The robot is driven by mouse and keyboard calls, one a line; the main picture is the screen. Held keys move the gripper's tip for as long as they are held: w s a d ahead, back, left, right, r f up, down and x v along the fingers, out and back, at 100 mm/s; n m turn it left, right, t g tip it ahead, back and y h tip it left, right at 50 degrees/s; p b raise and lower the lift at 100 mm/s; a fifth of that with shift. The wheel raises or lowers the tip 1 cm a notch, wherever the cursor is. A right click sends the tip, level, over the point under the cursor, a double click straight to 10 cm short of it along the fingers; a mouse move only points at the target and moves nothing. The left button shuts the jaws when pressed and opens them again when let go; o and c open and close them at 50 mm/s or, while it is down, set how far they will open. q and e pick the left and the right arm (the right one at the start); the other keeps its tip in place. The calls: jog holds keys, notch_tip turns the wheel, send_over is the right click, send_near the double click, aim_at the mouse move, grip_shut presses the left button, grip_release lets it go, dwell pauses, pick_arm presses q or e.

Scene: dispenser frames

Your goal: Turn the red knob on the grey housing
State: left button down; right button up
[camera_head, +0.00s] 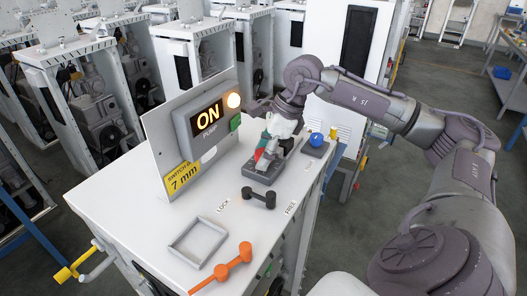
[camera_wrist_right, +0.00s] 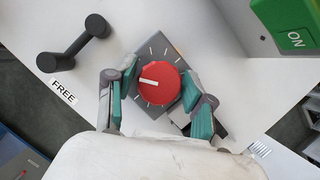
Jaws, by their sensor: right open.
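The red knob (camera_wrist_right: 160,83) sits on its grey housing (camera_wrist_right: 172,47); its white pointer line points left in the right wrist view, with white tick marks around it. In the head view the grey housing (camera_head: 257,175) shows on the white cabinet top, and the knob is mostly hidden by my gripper. My right gripper (camera_wrist_right: 157,100) is open, its green-padded fingers on either side of the knob. A gap shows at the left finger; whether the right finger touches, I cannot tell. In the head view, my right gripper (camera_head: 272,150) is over the housing. My left gripper is not in view.
A dark handle (camera_head: 258,197), blue ball (camera_head: 316,139), empty grey frame (camera_head: 198,243) and orange handle (camera_head: 222,270) are on the white top (camera_head: 125,205).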

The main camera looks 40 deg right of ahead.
jog(key=c, duration=0.9)
jog(key=shift+o, duration=0.2)
jog(key=shift+f+m+t+b, duration=0.2)
jog(key=shift+m+t+b, duration=0.1)
jog(key=shift+m+b, duration=0.7)
jog(key=shift+r+m+h+b, duration=0.15)
jog(key=shift+m+h+b, duration=0.45)
jog(key=shift+m, duration=0.3)
jog(key=shift+r+m+t, duration=0.1)
jog(key=shift+m+t, duration=0.2)
jog(key=shift+m, duration=0.4)
jog(key=o, duration=0.9)
jog(key=shift+c, duration=0.2)
jog(key=shift+r, duration=0.1)
